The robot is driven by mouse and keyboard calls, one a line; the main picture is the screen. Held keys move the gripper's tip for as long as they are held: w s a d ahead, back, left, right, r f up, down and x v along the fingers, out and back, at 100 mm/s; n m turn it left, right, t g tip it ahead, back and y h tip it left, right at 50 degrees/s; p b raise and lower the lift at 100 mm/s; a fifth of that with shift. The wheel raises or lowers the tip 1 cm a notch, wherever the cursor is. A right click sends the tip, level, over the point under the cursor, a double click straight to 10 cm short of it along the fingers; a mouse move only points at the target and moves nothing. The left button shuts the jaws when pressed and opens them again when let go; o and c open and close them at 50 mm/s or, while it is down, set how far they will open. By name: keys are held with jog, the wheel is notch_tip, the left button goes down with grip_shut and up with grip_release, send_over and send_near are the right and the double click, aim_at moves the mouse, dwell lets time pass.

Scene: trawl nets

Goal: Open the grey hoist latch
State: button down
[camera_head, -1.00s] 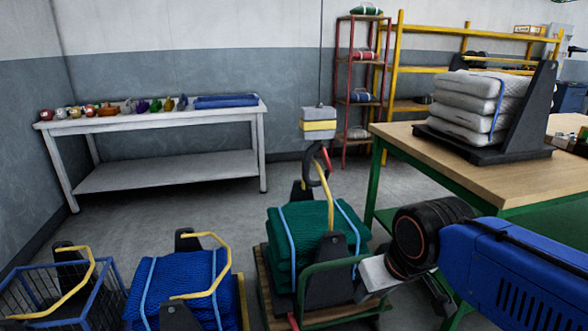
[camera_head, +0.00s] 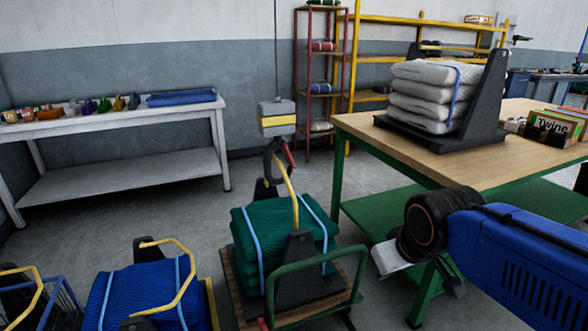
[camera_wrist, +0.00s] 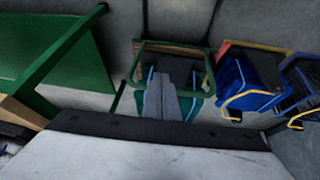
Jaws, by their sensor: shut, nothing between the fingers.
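The hoist block (camera_head: 277,118), grey with a yellow band, hangs on a thin cable left of centre in the head view. Its dark grey hook (camera_head: 270,160) is below, with a red piece (camera_head: 289,154) at its right side. I cannot clearly make out a separate grey latch. The hook is at the top of the yellow bar (camera_head: 290,190) over the green net bundle (camera_head: 255,232). My gripper (camera_head: 386,262) is shut and empty, to the right of and lower than the hook, apart from it. Its fingers (camera_wrist: 161,82) also show in the wrist view, which does not show the hook.
The green-railed cart (camera_head: 318,262) carries the green bundle. A blue bundle (camera_head: 135,290) stands left of it. The wooden-topped table (camera_head: 375,130) with stacked grey sacks (camera_head: 432,95) is at right, close to my arm. A white bench (camera_head: 115,118) stands behind; floor between is clear.

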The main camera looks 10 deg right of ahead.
jog(key=w+d+r+n+t+h, duration=0.1)
jog(key=w+d+n, duration=0.1)
jog(key=w, duration=0.5)
jog(key=w+d+r+n+t, duration=0.1)
jog(key=w+r+n+t, duration=0.15)
jog(key=w, duration=0.45)
jog(key=n+t+y, duration=0.6)
jog(key=n+y, duration=0.3)
jog(key=n, duration=1.3)
send_near(288, 156)
jog(key=s+f, duration=0.1)
jog(key=s+d+f, duration=0.1)
jog(key=f, duration=0.1)
jog(key=s+f, duration=0.1)
jog(key=shift+s+d+f, duration=0.2)
jog(key=shift+d, duration=0.1)
jog(key=x, duration=1)
